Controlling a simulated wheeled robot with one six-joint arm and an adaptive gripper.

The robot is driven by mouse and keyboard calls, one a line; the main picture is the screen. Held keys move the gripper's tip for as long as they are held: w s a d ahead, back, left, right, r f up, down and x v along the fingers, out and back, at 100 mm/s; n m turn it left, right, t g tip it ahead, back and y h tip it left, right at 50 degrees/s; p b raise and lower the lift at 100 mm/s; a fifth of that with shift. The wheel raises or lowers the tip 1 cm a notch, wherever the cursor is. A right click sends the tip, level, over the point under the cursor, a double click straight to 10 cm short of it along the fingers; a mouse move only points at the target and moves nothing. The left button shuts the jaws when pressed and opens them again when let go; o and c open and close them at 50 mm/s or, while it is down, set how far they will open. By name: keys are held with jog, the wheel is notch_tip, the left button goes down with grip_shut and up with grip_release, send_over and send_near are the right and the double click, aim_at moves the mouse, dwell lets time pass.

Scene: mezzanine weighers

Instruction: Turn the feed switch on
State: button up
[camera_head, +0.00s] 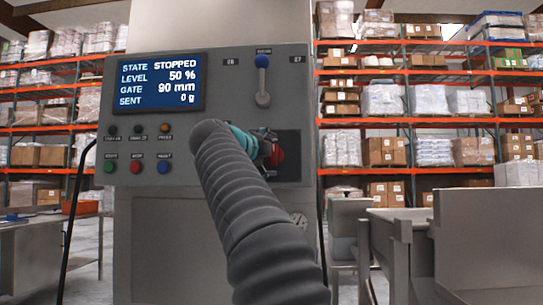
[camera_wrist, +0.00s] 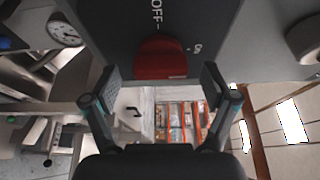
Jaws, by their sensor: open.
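The red feed switch (camera_head: 278,155) sits on a dark plate at the right of the grey control panel (camera_head: 225,140). In the wrist view the red knob (camera_wrist: 161,58) is on a dark plate (camera_wrist: 115,22) marked "OFF", with a second, partly unreadable marking to its right. My gripper (camera_wrist: 160,80) is open, with one finger to each side of the knob in the picture; I cannot tell whether either touches it. In the head view my arm and gripper (camera_head: 268,150) cover part of the switch. The display (camera_head: 160,83) reads STATE STOPPED, LEVEL 50 %, GATE 90 mm, SENT 0 g.
A lever with a blue knob (camera_head: 262,61) stands above the switch. Green (camera_head: 109,166), red (camera_head: 135,167) and blue (camera_head: 163,167) buttons are at the panel's lower left. Metal bins (camera_head: 395,240) stand right, a table (camera_head: 40,230) left.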

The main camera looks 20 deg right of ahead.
jog(key=v, duration=1.1)
